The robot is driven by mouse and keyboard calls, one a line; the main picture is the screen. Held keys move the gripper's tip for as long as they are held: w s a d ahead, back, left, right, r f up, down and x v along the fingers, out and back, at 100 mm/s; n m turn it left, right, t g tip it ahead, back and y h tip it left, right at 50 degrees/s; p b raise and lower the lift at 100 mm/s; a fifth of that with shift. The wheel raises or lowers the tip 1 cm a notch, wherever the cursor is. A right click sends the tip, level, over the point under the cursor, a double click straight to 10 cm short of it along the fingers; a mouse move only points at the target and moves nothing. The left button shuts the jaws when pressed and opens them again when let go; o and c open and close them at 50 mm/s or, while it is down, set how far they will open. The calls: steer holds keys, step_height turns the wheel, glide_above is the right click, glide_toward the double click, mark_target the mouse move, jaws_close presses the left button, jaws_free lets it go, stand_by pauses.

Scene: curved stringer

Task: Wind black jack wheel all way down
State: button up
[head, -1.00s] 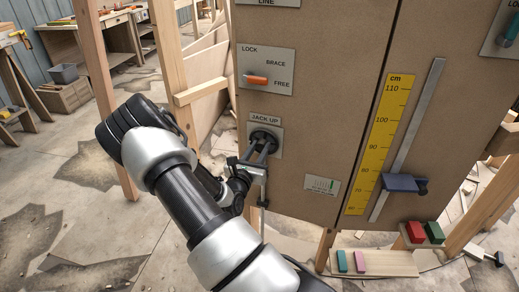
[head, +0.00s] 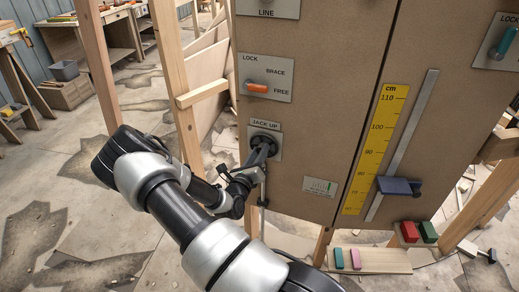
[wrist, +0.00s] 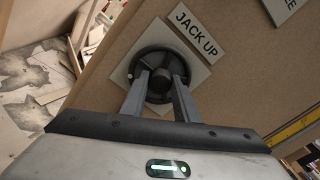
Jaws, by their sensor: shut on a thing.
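The black jack wheel (head: 265,136) sits on a grey plate under the JACK UP label, low on the brown panel. In the wrist view the wheel (wrist: 159,57) is round and dark with a hub at its middle. My gripper (head: 262,150) reaches the wheel from the front. In the wrist view its two grey fingers (wrist: 159,84) are shut on the wheel, one on each side of the hub. The wheel's lower part is hidden by the fingers. A blue slider (head: 399,187) stands low beside the yellow cm scale (head: 375,140).
An orange lever (head: 257,88) on the LOCK, BRACE, FREE plate is above the wheel. Wooden posts (head: 172,75) stand left of the panel. Red and green blocks (head: 409,232) are at the lower right. A low board (head: 385,262) holds two small blocks.

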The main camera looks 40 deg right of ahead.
steer(key=shift+f+n, duration=0.1)
steer(key=shift+n, duration=0.4)
steer(key=o, duration=1.1)
steer(key=shift+c, duration=0.2)
steer(key=shift+s+a, duration=0.1)
steer(key=p+v, duration=0.1)
steer(key=v, duration=1.6)
steer(key=shift+a, duration=0.15)
